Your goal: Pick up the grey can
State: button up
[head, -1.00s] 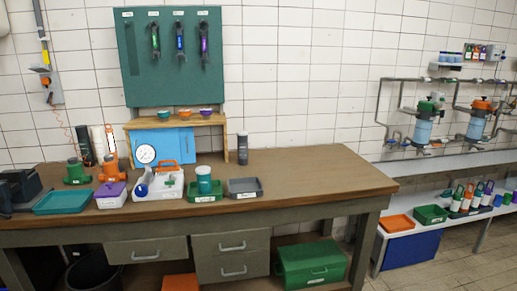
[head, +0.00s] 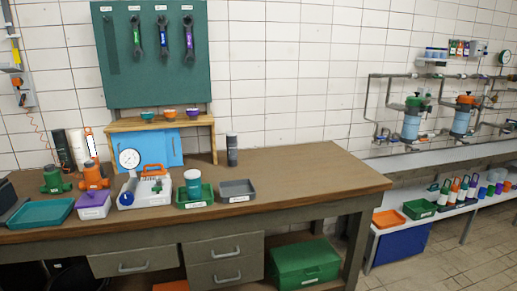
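A dark grey can (head: 232,150) stands upright at the back of the brown workbench (head: 300,168), near the tiled wall, just right of the small wooden shelf. It has a lighter band around its middle. A shallow grey tray (head: 238,191) lies in front of it, nearer the bench's front edge, and looks empty. My gripper is not in view.
The bench's right side is clear.

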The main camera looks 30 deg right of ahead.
aim_at(232, 137)
jog(key=z, duration=0.65)
jog(key=k, duration=0.95)
jog(key=u, duration=0.05)
jog(key=i, duration=0.85)
